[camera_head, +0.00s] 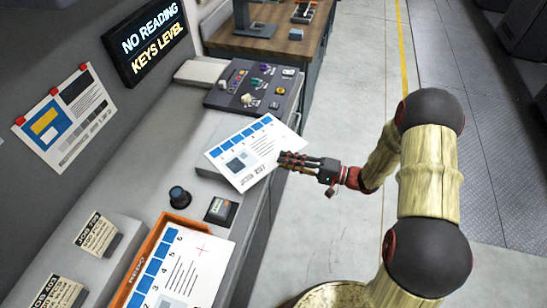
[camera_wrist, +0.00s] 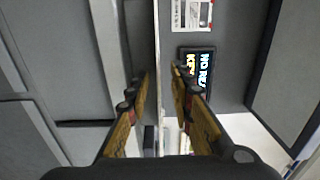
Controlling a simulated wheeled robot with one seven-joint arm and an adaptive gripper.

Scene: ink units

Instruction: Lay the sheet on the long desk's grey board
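The sheet (camera_head: 252,151) is white, with a row of blue squares, a grey picture block and printed lines. It lies at a slant at the desk's right edge, and its right part reaches out past that edge. A grey board (camera_head: 207,168) shows partly at its left side; the sheet hides the rest. I cannot tell whether the two touch. My gripper (camera_head: 289,162) is at the sheet's right edge. In the wrist view my gripper (camera_wrist: 160,75) has its fingers apart, on either side of a thin edge-on line that looks like the sheet, with gaps on both sides.
The long desk (camera_head: 222,125) carries a switch console (camera_head: 252,88), a dark knob (camera_head: 179,197), a small black device (camera_head: 220,211) and an orange tray (camera_head: 150,252) with another printed sheet (camera_head: 192,262). A lit sign (camera_head: 147,42) hangs on the wall. Floor right of the desk is clear.

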